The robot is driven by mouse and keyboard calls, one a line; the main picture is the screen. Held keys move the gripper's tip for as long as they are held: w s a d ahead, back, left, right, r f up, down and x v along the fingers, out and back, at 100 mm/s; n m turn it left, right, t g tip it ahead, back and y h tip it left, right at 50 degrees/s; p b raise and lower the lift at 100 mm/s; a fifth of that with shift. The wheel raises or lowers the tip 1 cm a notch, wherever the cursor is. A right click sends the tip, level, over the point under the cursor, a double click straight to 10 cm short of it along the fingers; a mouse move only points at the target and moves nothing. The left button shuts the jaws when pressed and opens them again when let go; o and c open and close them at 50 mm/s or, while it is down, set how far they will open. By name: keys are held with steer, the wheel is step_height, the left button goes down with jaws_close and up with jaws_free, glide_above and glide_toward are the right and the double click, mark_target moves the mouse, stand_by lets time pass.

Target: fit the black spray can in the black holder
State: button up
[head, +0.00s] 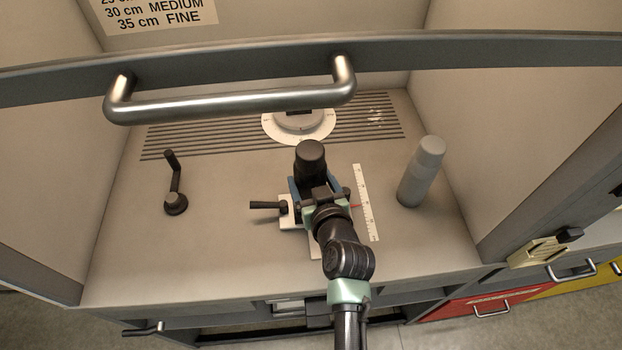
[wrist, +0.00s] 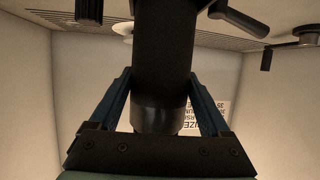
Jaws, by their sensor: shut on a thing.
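The black spray can (head: 310,157) is between the fingers of my gripper (head: 316,186), near the middle of the booth floor. In the wrist view the can (wrist: 163,60) runs up between both blue fingers of my gripper (wrist: 163,100), which are shut on it. The black holder (head: 285,207), with a side lever, shows just left of my gripper and is mostly hidden by it. In the wrist view, dark parts of the holder (wrist: 218,12) flank the can's far end at the top edge. That end is cut off, so I cannot tell whether it sits in the holder.
A grey spray can (head: 421,172) stands to the right, past a white ruler (head: 364,203). A black crank (head: 174,188) is at the left. A round white dial (head: 299,124) lies behind on the slotted floor. A metal bar handle (head: 230,105) crosses the front sash above.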

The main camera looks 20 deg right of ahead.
steer(key=shift+s+f+b, duration=0.15)
steer(key=shift+f+b, duration=0.5)
steer(key=shift+f, duration=0.15)
stand_by(0.5)
steer(key=o, duration=1.2)
steer(key=shift+r, duration=0.1)
steer(key=shift+s+r+p, duration=0.2)
steer(key=shift+s+p, duration=0.1)
steer(key=shift+s, duration=0.05)
steer(key=p+v, duration=0.1)
steer(key=v, duration=0.3)
steer(key=shift+a, duration=0.1)
steer(key=shift+b+v, duration=1)
steer(key=shift+v, duration=5.5)
